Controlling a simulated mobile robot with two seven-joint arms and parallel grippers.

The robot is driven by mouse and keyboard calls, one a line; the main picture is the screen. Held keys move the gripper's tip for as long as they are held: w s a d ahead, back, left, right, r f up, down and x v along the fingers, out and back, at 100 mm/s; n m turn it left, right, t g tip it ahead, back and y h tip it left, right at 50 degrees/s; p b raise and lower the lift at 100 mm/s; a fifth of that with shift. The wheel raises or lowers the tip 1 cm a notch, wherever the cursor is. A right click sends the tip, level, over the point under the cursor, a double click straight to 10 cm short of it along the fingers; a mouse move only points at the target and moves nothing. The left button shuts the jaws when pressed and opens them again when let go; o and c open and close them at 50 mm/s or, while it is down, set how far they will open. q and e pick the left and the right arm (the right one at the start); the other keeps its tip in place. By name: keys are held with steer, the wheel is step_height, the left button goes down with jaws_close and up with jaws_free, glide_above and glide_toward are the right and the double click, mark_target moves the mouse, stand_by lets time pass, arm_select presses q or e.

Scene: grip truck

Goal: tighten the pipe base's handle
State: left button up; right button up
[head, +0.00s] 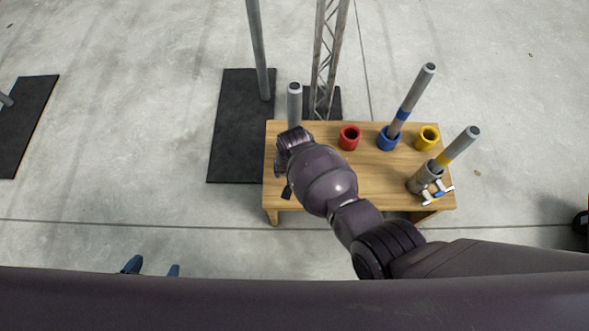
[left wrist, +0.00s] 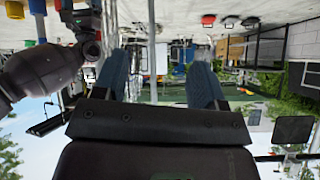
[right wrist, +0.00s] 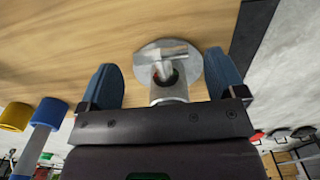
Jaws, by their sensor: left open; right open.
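A grey upright pipe (head: 294,103) stands at the table's back left; my right arm hides its lower part in the head view. In the right wrist view, a metal pipe base (right wrist: 190,58) with a round flange and a short handle bar (right wrist: 163,50) shows between the fingers. My right gripper (right wrist: 165,85) is open, one finger on either side of it; contact cannot be told. In the head view this gripper (head: 282,168) is mostly hidden by my wrist. My left gripper (head: 152,268) is open and empty, off the table; its fingers also show in the left wrist view (left wrist: 158,80).
The wooden table (head: 375,180) also holds a red cup (head: 350,136), a blue cup (head: 388,138) with a leaning pipe, a yellow cup (head: 427,137), and a grey base (head: 424,180) with handles and a tilted pipe. Behind stand a pole (head: 257,50) and truss (head: 326,60).

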step_height(320, 180, down, 3)
steer(key=shift+s+r+b, duration=0.1)
steer(key=shift+r+b, duration=0.1)
steer(key=shift+b, duration=0.15)
arm_select(q)
steer(key=shift+w+d+r+m, duration=0.15)
steer(key=shift+w+d+m, duration=0.15)
steer(key=shift+w, duration=0.2)
arm_select(e)
steer(key=shift+f, duration=0.2)
arm_select(q)
steer(key=shift+a, duration=0.1)
arm_select(e)
steer(key=shift+w, duration=0.2)
steer(key=c, duration=0.9)
